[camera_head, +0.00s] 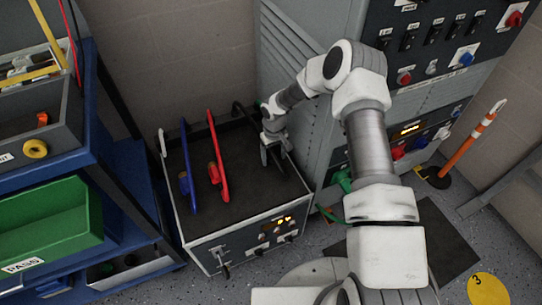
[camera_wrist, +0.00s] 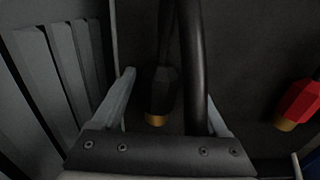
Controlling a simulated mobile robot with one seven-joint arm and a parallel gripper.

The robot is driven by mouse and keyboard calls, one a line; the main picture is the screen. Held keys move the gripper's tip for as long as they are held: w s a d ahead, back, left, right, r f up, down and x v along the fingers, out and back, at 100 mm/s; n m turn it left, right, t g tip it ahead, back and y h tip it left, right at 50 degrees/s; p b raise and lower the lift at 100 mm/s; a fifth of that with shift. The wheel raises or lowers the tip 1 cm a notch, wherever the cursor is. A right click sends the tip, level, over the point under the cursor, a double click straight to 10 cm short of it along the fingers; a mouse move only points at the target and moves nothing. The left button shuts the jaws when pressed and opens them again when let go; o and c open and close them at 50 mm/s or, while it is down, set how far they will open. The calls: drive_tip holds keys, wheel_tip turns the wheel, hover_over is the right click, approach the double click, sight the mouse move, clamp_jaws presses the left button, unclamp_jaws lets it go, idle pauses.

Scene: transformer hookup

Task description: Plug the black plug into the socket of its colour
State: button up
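The black plug (camera_wrist: 160,92), with a gold-coloured end, lies between my gripper's fingers in the wrist view. A thick black cable (camera_wrist: 195,60) passes just right of it, also between the fingers. My gripper (camera_wrist: 170,90) is open, with a finger on each side; I see no clear contact. In the head view my gripper (camera_head: 275,153) points down at the right rear of the dark-topped box (camera_head: 205,241), largely hiding the plug. The grey cabinet's lower panel (camera_head: 408,130) carries red and blue fittings; I cannot make out a black socket there.
A red plug (camera_head: 214,172) and a blue plug (camera_head: 184,186) lie with their cables on the box top, left of my gripper. The cabinet's louvred side (camera_head: 290,62) stands close on the right. A blue shelf (camera_head: 125,205) with a green bin (camera_head: 45,220) stands left.

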sight(274, 154)
drive_tip(key=c, duration=1.1)
drive_tip(key=shift+r+p, duration=1.65)
drive_tip(key=shift+r, duration=1.35)
